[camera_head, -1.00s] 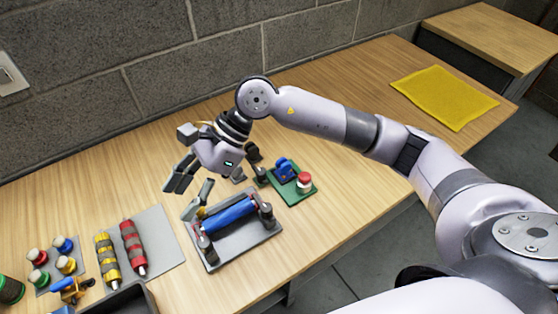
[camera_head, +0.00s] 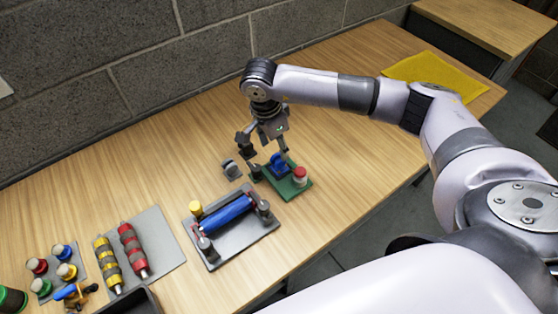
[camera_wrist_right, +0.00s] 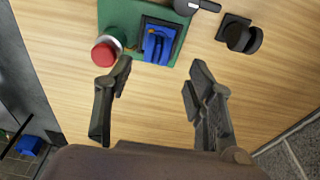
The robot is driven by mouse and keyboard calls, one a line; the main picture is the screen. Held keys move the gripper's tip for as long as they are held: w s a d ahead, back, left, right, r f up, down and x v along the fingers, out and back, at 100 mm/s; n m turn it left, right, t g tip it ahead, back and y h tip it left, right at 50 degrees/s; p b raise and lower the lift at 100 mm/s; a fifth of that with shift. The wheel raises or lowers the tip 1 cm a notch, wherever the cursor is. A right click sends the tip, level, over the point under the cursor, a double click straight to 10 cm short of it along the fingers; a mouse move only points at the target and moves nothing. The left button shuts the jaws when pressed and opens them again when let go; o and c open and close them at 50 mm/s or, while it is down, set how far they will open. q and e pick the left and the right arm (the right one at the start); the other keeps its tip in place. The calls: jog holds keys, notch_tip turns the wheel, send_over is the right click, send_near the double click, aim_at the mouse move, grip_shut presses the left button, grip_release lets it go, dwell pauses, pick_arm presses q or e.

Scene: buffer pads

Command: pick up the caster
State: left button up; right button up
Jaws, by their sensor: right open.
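The caster (camera_head: 232,169) is a small dark piece with a wheel, lying on the wooden table just left of the green board. In the right wrist view, the caster (camera_wrist_right: 243,36) shows as a black plate and wheels at the upper right, beyond the right finger. My right gripper (camera_head: 266,150) points down, a little above and to the right of the caster. Its fingers are open and empty in the wrist view (camera_wrist_right: 160,75). My left gripper is not in view.
The green board (camera_head: 297,191) with a blue part (camera_head: 279,163) and a red button (camera_head: 299,174) stands close by. A grey tray (camera_head: 242,242) with a blue roller (camera_head: 225,214) lies nearer. Bare table is left of the caster; a block wall (camera_head: 140,60) stands behind.

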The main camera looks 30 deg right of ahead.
aim_at(279, 156)
jog(key=shift+d+f, duration=0.1)
jog(key=shift+f, duration=0.7)
jog(key=f, duration=0.1)
jog(key=f+p, duration=0.1)
jog(key=f, duration=0.1)
jog(key=f+p, duration=0.1)
jog(key=shift+s+d+f, duration=0.2)
jog(key=shift+d+f, duration=0.2)
jog(key=shift+f, duration=0.3)
jog(key=shift+c, duration=0.2)
grip_shut()
